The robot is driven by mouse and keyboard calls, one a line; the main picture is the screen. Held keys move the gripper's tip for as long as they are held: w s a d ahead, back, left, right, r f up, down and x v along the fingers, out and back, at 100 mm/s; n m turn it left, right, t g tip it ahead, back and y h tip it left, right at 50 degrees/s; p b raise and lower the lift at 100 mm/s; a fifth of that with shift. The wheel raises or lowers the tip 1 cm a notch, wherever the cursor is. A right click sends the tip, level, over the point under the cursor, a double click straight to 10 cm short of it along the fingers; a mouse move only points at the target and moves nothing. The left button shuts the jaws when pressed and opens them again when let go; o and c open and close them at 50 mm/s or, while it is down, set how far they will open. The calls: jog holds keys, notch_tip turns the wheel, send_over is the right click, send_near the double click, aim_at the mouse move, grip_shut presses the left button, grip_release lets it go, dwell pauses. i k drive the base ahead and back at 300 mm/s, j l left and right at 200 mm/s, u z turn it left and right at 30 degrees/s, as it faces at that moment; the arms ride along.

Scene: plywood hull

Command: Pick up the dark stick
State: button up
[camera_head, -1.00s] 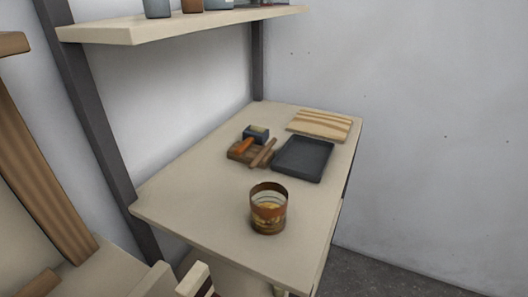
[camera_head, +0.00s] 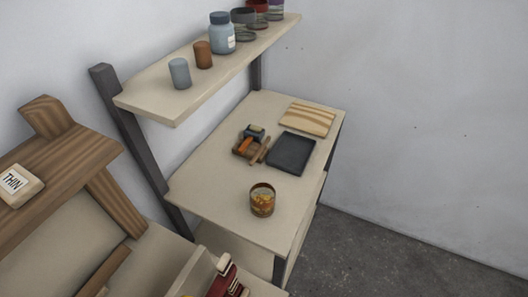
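Two short brown sticks (camera_head: 261,151) lie close together on the beige table, between a brown block with an orange piece on it (camera_head: 244,148) and the black tray (camera_head: 291,154). They are small here, and I cannot tell which is darker. A longer dark brown wooden bar (camera_head: 104,272) slants at the lower left, cut off by the bottom edge. My gripper is not in view.
An amber patterned glass (camera_head: 262,201) stands near the table's front (camera_head: 215,190). A striped board (camera_head: 307,118) lies at the back. The shelf above (camera_head: 150,105) holds several jars. Grey floor (camera_head: 380,250) is clear at right.

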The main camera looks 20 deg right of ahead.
aim_at(258, 153)
jog(key=k+u, duration=0.25)
jog(key=u, duration=0.15)
jog(key=k+j+u, duration=0.15)
jog(key=u, duration=0.25)
jog(key=i+l+u, duration=0.25)
jog(key=l, duration=0.15)
jog(key=l+u, duration=0.3)
jog(key=i+l+u, duration=0.1)
jog(key=l+u, duration=0.15)
jog(key=l, duration=0.3)
